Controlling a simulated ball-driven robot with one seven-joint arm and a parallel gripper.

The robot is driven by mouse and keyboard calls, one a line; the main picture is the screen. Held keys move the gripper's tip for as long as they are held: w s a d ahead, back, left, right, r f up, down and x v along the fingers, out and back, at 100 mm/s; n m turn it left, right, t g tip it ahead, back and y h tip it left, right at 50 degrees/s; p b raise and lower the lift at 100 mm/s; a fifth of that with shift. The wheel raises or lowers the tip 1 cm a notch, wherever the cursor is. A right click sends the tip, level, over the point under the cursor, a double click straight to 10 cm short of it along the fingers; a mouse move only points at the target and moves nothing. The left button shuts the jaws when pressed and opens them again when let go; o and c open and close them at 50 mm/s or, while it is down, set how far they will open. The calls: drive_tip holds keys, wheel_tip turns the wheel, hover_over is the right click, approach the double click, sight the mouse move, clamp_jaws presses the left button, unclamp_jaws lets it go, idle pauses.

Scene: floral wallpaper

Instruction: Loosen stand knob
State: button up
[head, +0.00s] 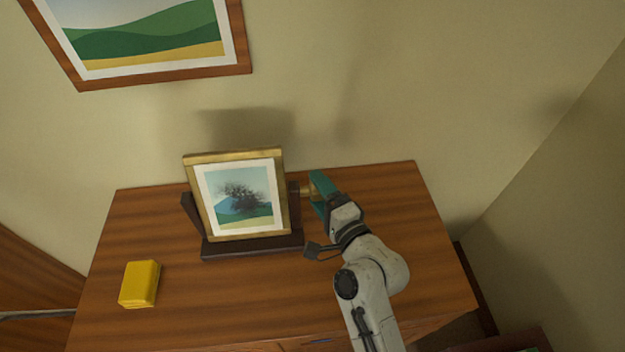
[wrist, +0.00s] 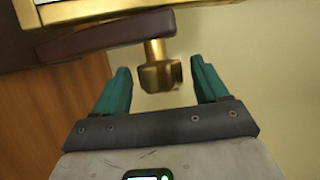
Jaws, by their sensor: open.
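A brass knob (wrist: 160,76) sticks out from the stand's side. In the head view only a small brass part shows beside the stand, mostly covered by my gripper (head: 318,190). In the wrist view my gripper (wrist: 163,88) is open, with a teal finger on each side of the knob. The knob lies between the finger tips, with a visible gap on both sides. The dark stand arm and gold frame edge show at the top of the wrist view.
A yellow block-like object (head: 139,284) lies at the left front of the cabinet top (head: 330,300). A framed landscape (head: 150,40) hangs on the wall behind. The cabinet's right part is clear apart from my arm.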

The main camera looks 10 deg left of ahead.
sight(312, 184)
drive_tip(key=shift+x, duration=1.6)
drive_tip(key=shift+f, duration=0.1)
drive_tip(key=c, duration=1)
drive_tip(key=shift+o, duration=0.2)
drive_tip(key=shift+f+b, duration=0.25)
drive_tip(key=shift+b, duration=0.6)
